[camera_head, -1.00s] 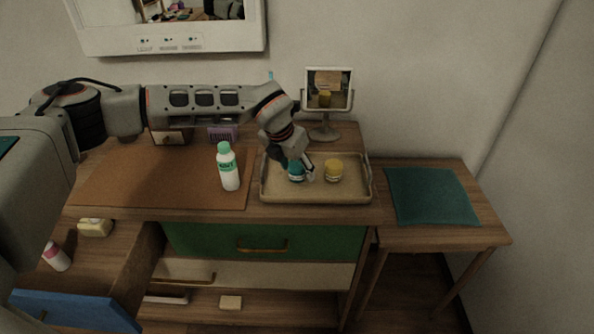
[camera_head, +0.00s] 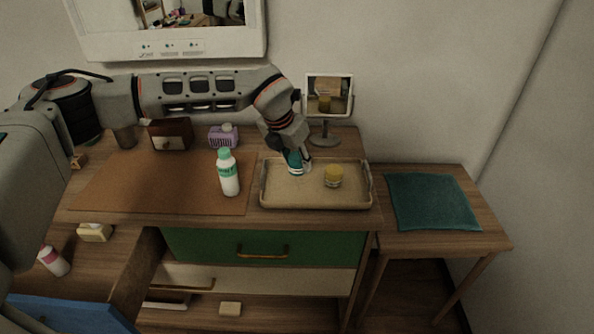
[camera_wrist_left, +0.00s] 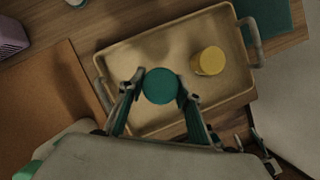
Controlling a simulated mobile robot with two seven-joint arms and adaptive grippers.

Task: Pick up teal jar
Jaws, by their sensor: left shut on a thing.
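The teal jar (camera_head: 295,164) is at the left part of the beige tray (camera_head: 318,202) in the head view. In the left wrist view its round teal lid (camera_wrist_left: 160,86) sits between the two fingertips. My left gripper (camera_head: 298,158) is shut on the jar from above, its fingers on either side; it also shows in the left wrist view (camera_wrist_left: 161,92). The jar appears slightly above the tray floor, and its underside is hard to make out. My right gripper is not in either view.
A yellow-lidded jar (camera_head: 333,176) stands in the tray to the right. A white bottle with a green cap (camera_head: 229,174) stands left of the tray on a brown mat (camera_head: 130,185). A mirror (camera_head: 327,100) stands behind. The side table holds a teal cloth (camera_head: 430,200).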

